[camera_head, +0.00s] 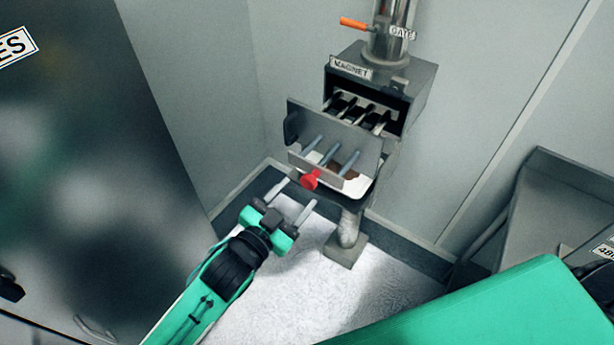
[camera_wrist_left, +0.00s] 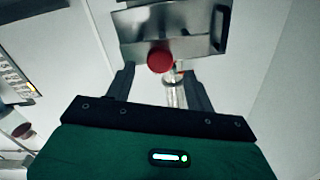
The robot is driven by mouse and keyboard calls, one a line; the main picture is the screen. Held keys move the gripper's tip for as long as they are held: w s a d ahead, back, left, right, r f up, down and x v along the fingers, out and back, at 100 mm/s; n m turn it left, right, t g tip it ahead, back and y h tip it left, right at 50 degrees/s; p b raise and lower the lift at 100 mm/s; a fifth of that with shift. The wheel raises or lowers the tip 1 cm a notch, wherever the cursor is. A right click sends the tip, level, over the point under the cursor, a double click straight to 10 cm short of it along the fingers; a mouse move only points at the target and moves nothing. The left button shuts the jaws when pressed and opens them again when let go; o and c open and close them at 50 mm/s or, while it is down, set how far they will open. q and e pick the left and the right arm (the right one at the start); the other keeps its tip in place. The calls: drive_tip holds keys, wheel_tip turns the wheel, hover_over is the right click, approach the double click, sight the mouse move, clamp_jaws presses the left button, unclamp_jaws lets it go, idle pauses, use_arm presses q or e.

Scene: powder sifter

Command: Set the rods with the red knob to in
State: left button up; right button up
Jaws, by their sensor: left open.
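The red knob (camera_head: 310,180) is at the front of the magnet housing (camera_head: 414,86), below a metal front plate (camera_head: 334,134). Several grey rods (camera_head: 349,163) stick out in front of that plate, which stands away from the housing. More rods (camera_head: 381,122) span the gap behind it. My left gripper (camera_head: 301,191) is open and empty, just short of the knob. In the left wrist view, the knob (camera_wrist_left: 160,59) appears between the open fingers (camera_wrist_left: 159,72); contact cannot be told. My right gripper is out of view.
A white tray (camera_head: 358,190) with brown matter sits under the rods. A black handle (camera_head: 291,127) is on the plate's left. An orange gate lever (camera_head: 354,23) is above. A dark cabinet (camera_head: 90,130) stands left, a grey metal unit (camera_head: 565,200) right. White floor lies below.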

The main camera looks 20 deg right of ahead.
sight(307, 185)
use_arm(q)
drive_tip(key=shift+p+x, duration=0.5)
drive_tip(key=shift+x, duration=2.2)
